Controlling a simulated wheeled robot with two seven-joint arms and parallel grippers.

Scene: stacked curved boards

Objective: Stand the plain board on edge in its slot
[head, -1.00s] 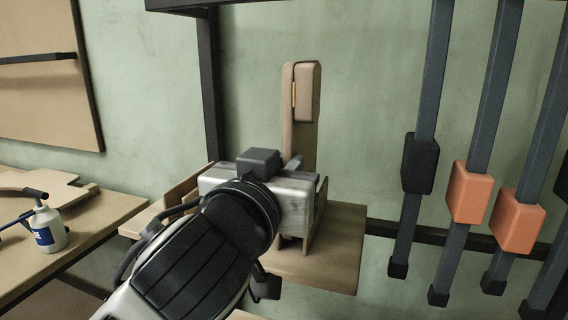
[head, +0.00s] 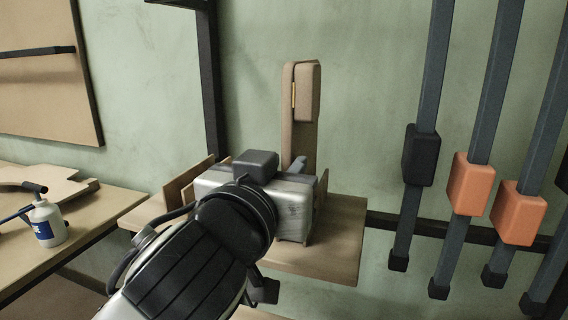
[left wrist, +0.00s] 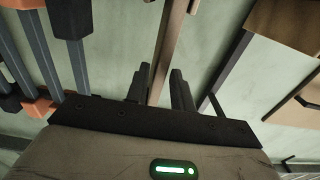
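The tall plain wooden board (head: 299,135) stands upright, with a rounded front piece and a thin yellow strip near its top. My left gripper (head: 294,164) is at its lower part. The wooden rack (head: 335,235) with low upright dividers is below. My gripper body hides the board's lower end and the slot, so I cannot tell how deep it sits. My right gripper is not in view.
Hanging clamps with orange blocks (head: 471,184) and a black block (head: 420,155) are to the right. A dark post (head: 210,80) stands behind on the left. A workbench (head: 100,215) with a white bottle (head: 48,222) is at far left.

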